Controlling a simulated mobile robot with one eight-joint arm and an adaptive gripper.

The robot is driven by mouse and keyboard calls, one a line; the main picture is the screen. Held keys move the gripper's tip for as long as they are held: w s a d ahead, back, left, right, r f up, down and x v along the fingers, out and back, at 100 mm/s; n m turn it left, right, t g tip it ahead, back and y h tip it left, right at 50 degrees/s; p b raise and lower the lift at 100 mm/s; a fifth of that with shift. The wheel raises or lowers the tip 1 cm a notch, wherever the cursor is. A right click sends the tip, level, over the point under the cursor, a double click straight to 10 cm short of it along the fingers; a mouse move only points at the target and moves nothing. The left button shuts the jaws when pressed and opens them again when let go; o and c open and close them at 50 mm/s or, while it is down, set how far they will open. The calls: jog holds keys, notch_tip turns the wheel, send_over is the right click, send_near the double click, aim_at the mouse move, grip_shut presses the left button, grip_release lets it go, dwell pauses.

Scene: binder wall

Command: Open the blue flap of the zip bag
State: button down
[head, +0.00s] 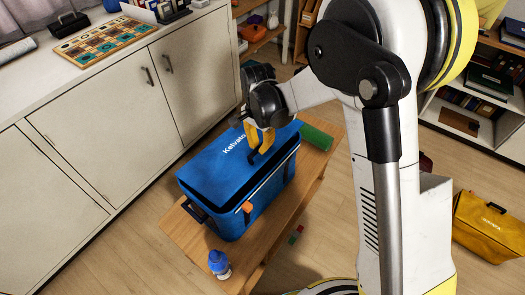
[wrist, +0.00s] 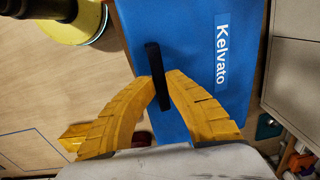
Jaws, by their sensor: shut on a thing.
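The blue zip bag (head: 262,205) stands on a low wooden bench. Its blue flap (head: 212,172) carries white "Kelvato" lettering and lies over the top. A dark band shows under the flap's near edge; I cannot tell how far the flap is raised. My gripper (head: 262,141) is over the far part of the flap. In the wrist view, its yellow fingers (wrist: 160,82) are closed around a black strap-like handle (wrist: 153,58) on the blue flap (wrist: 190,40). The fingers hide part of the handle. An orange tab (head: 247,207) is on the bag's side.
The wooden bench (head: 180,237) holds a blue bottle (head: 218,265) near its front end and a green object (head: 316,138) behind the bag. White cabinets (head: 120,125) stand close on the left. A yellow bag (head: 490,225) lies on the floor at right.

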jog(key=w+a+r+g+h+p, duration=0.1)
jog(key=w+a+r+p, duration=0.4)
jog(key=w+a+r, duration=0.3)
jog(key=shift+a+r, duration=0.35)
jog(key=shift+r, duration=0.8)
jog(key=c, duration=1.4)
grip_release()
jog(key=shift+s, duration=0.1)
jog(key=r, duration=0.8)
jog(key=w+a+r, duration=0.1)
jog(key=r, duration=0.3)
